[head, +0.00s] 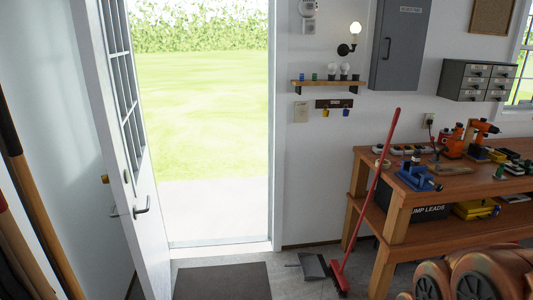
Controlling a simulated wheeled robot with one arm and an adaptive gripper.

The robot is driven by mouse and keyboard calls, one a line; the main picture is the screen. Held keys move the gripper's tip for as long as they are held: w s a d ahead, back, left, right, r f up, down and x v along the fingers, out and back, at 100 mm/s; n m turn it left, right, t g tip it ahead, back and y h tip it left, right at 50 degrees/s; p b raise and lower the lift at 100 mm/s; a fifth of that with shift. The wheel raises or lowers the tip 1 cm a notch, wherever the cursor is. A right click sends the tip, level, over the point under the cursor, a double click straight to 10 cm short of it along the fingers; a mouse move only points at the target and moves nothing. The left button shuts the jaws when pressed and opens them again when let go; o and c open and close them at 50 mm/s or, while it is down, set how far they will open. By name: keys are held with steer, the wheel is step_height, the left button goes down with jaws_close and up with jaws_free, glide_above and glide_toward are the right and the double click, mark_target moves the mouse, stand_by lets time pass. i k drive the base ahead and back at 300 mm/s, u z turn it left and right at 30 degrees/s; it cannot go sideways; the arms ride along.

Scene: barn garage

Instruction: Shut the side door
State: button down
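The side door (112,130) is white with glass panes in its upper part. It stands open at the left of the head view, swung into the room, with its edge toward me. The open doorway (205,150) is to the right of the door, with bright grass outside. The door frame's right jamb (272,130) is bare. My gripper is not in view.
A dark mat (222,281) lies before the doorway. A red broom (372,200) and grey dustpan (313,266) stand right of it. A wooden workbench (400,190) with tools fills the right. Long wooden handles (30,200) lean at the far left.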

mark_target(102, 28)
steer(key=u, duration=0.2)
steer(key=i, duration=1.7)
steer(key=u, duration=0.55)
steer(key=i, duration=0.45)
steer(key=u, duration=0.1)
steer(key=k, duration=0.35)
steer(key=u, duration=0.55)
steer(key=i, duration=0.2)
steer(key=u, duration=1.5)
